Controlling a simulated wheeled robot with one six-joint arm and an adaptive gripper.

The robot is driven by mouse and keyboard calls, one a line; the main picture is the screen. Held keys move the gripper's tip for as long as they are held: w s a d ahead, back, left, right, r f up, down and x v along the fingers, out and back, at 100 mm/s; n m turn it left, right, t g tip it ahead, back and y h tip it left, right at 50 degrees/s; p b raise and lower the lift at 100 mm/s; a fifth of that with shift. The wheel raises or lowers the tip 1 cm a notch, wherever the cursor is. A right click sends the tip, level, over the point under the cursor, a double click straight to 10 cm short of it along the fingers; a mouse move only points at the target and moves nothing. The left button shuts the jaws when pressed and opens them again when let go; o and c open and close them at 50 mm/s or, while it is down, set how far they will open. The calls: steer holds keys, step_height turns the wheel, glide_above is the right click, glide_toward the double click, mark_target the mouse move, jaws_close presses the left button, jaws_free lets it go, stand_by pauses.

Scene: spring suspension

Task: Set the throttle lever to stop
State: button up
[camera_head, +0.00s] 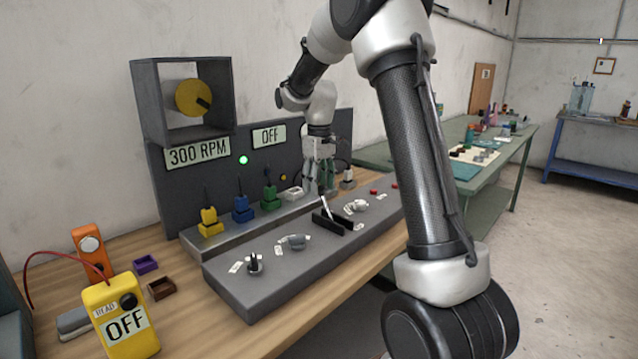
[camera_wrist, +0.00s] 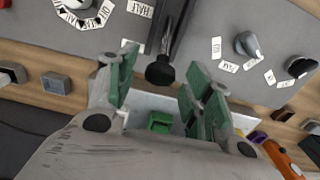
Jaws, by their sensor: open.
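The throttle lever (camera_head: 327,209) is a pale, tilted handle rising from a long black slotted base (camera_head: 338,222) on the grey sloped panel. In the wrist view a dark rod with a black round knob (camera_wrist: 160,71), apparently this lever, points in between my fingertips. Labels stand beside its slot; one reads HALF (camera_wrist: 140,8), and a finger partly covers another. My gripper (camera_head: 319,182) is above and behind the lever in the head view. In the wrist view its green-padded fingers (camera_wrist: 166,84) are spread to either side of the knob, with nothing held. I cannot tell whether they touch it.
Dial knobs (camera_head: 296,241) and (camera_head: 254,263) and another knob (camera_head: 357,205) flank the lever. Yellow (camera_head: 210,223), blue (camera_head: 242,210) and green (camera_head: 270,197) blocks stand behind. Displays read 300 RPM (camera_head: 198,152) and OFF (camera_head: 268,136). A yellow meter (camera_head: 121,318) stands front left.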

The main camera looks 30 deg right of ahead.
jaws_close()
